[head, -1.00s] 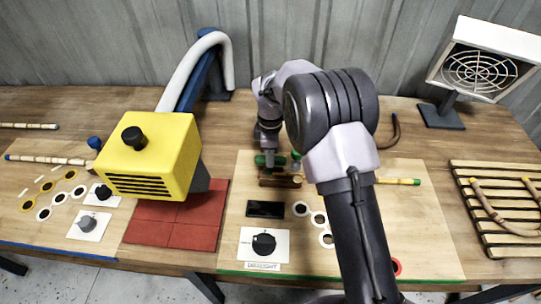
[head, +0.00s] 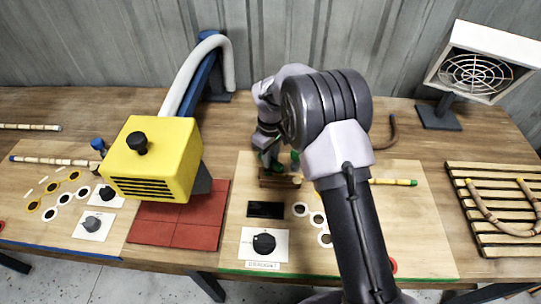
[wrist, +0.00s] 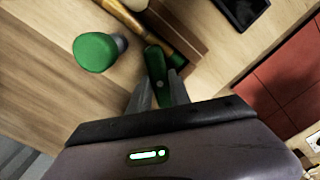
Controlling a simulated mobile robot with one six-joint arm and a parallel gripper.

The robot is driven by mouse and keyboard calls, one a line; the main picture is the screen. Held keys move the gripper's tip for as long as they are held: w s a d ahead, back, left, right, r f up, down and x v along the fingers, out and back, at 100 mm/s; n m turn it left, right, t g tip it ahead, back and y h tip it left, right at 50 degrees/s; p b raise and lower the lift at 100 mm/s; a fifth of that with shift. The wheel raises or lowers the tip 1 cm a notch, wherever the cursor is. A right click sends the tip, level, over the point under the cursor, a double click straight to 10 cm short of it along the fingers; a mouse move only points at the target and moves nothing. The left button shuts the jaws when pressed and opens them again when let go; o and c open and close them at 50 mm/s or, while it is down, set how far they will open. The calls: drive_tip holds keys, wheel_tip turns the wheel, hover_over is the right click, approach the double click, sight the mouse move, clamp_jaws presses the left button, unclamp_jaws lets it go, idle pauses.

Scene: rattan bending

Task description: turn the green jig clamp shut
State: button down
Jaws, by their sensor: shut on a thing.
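The green jig clamp (wrist: 154,62) is a green lever over the brown wooden jig block (wrist: 190,28). In the wrist view my gripper (wrist: 158,88) has one finger on each side of the lever and is shut on it. A tan rattan rod (wrist: 125,18) lies along the jig. In the head view the jig block (head: 274,180) and the green clamp (head: 275,166) are partly hidden by my gripper (head: 266,158). A round green knob (wrist: 95,52) stands apart, beside the gripper.
A yellow heater box (head: 150,160) hangs above red tiles (head: 175,236) on the left. A black pad (head: 266,209) and a black dial (head: 264,244) lie in front of the jig. A slatted rack (head: 490,235) and a fan (head: 478,72) stand at right.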

drive_tip(key=m, duration=0.5)
drive_tip(key=shift+m, duration=2.6)
drive_tip(key=c, duration=1.2)
unclamp_jaws()
wheel_tip(320, 180, up, 17)
drive_tip(key=p, duration=0.5)
drive_tip(key=shift+r, duration=0.2)
